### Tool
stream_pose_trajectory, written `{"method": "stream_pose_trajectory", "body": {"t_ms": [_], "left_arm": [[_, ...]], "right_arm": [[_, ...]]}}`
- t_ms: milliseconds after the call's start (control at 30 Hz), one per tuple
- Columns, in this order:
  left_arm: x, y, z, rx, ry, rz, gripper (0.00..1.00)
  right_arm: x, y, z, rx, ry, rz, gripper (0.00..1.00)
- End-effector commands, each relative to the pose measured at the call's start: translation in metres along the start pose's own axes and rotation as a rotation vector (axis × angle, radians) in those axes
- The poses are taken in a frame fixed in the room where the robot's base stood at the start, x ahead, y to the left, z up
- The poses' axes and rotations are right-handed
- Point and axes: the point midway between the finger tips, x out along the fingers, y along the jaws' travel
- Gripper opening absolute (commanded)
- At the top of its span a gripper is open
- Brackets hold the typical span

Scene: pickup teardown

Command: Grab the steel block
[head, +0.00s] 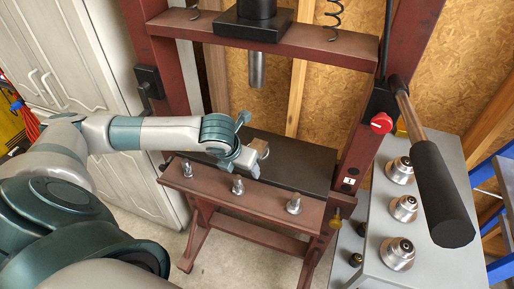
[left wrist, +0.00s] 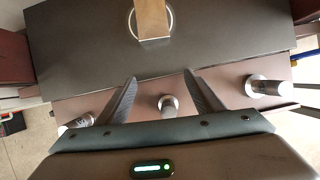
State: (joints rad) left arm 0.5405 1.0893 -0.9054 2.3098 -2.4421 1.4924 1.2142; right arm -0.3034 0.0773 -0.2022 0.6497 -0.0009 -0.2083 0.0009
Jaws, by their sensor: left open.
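The steel block (head: 259,146), small and shiny with a tan reflection, stands on the black plate (head: 300,168) of the red press. In the left wrist view the block (left wrist: 152,18) is at the top middle, with a pale ring around its base; its upper part is cut off by the picture edge. My left gripper (head: 251,160) is at the plate's front edge, close to the block. In the left wrist view its two fingers (left wrist: 161,85) are spread with nothing between them, and the block lies beyond the fingertips. My right gripper is not in view.
The press ram (head: 257,70) hangs above the plate. Several bolts (head: 238,186) stand up along the front beam. The red press posts (head: 362,130) flank the plate. A grey cabinet (head: 440,262) with metal fittings and a black-handled lever (head: 443,200) stand at the right.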

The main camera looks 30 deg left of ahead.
Motion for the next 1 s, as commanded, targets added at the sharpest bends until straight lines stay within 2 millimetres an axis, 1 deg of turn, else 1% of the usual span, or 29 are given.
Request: {"method": "stream_pose_trajectory", "body": {"t_ms": [33, 167, 300, 500, 767, 867, 1000], "left_arm": [[-0.001, 0.0, 0.011, -0.004, -0.001, 0.0, 0.61], [0.008, 0.0, 0.029, -0.003, 0.0, 0.0, 0.61], [0.014, 0.0, 0.041, -0.002, 0.0, 0.0, 0.61], [0.018, 0.0, 0.044, -0.001, 0.0, 0.0, 0.61], [0.018, 0.0, 0.044, -0.001, 0.0, 0.0, 0.61], [0.019, 0.0, 0.049, -0.001, 0.0, 0.0, 0.61], [0.022, 0.0, 0.063, -0.002, 0.0, 0.0, 0.61]], "right_arm": [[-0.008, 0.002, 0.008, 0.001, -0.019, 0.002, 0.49], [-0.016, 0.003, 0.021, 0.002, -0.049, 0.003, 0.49], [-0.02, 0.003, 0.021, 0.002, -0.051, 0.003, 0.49], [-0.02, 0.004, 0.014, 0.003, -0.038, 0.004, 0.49], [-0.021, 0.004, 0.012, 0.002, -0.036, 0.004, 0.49], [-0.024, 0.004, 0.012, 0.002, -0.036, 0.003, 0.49], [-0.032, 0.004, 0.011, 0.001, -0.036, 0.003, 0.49]]}}
